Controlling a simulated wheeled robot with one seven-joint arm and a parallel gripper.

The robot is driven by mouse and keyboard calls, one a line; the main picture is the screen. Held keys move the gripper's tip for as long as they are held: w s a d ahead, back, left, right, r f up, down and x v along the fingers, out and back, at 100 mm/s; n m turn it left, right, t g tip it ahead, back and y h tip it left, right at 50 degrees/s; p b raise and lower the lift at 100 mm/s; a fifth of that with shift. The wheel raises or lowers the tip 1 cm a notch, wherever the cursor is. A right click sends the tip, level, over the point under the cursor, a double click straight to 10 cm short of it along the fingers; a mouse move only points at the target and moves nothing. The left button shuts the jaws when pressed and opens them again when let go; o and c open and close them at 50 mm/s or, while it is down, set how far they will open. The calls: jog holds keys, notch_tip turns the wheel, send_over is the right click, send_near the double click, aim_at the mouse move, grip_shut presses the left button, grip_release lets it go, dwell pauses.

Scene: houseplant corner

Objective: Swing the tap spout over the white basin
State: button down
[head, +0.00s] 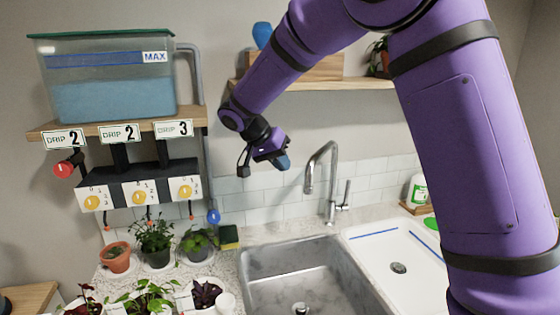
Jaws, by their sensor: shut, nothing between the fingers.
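The chrome tap (334,185) stands behind the sinks, near the line between the two basins. Its curved spout (310,180) points left and forward, on the side of the grey steel basin (262,262). The white basin (372,262) is to the right, with a blue line along its back and a round drain. The tap's lever (346,195) stands upright right of the spout. My gripper (284,163) is shut and empty. It hangs in the air left of the spout in the picture, apart from it. My arm hides part of the white basin's right side.
A tank (105,90) stands on a left shelf above drip valves. Several potted plants (155,238) and a sponge (229,237) are on the counter left of the sinks. A soap bottle (417,190) stands at right. A wooden shelf (330,85) is above the tap.

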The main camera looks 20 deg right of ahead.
jog(key=x, duration=0.6)
jog(key=shift+f, duration=0.25)
jog(key=shift+d, duration=0.15)
